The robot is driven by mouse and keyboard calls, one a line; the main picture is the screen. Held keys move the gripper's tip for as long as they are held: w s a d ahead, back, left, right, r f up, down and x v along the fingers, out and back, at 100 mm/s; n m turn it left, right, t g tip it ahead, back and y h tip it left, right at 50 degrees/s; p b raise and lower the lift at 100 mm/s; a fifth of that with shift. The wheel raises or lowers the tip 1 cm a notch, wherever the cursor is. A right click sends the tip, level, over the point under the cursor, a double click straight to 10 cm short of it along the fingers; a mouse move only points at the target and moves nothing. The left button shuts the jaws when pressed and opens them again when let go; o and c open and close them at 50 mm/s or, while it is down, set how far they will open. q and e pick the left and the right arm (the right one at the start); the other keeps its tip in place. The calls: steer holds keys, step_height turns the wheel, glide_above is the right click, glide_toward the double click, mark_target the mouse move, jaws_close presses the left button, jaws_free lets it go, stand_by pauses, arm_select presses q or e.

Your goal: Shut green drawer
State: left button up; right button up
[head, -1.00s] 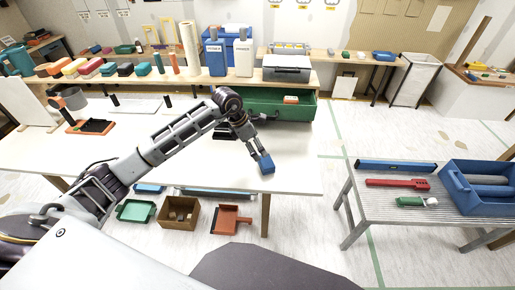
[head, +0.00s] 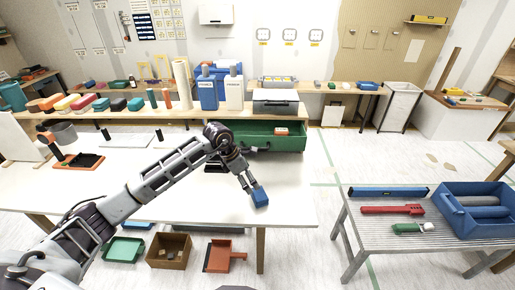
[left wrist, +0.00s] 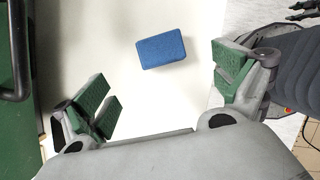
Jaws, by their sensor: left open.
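The green drawer (head: 278,143) stands pulled out under the grey toolbox at the back bench, with a small orange-and-white box (head: 282,131) inside. Its green front with a dark handle (left wrist: 20,55) shows at the left edge of the left wrist view. My left gripper (head: 248,182) is in front of the drawer, over the white table, with its fingers apart (left wrist: 165,90) and nothing between them. A blue block (head: 260,196) is just beyond the fingertips, apart from both fingers in the left wrist view (left wrist: 162,50). My right gripper is not visible.
The white table (head: 180,200) has clear room right of my arm. Blue and white bottles (head: 208,92) and the grey toolbox (head: 276,101) stand on the back bench. A grey side table (head: 380,232) at the right holds tools and a blue tray (head: 458,222).

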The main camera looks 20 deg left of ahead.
arm_select(q)
steer(key=shift+c, duration=0.5)
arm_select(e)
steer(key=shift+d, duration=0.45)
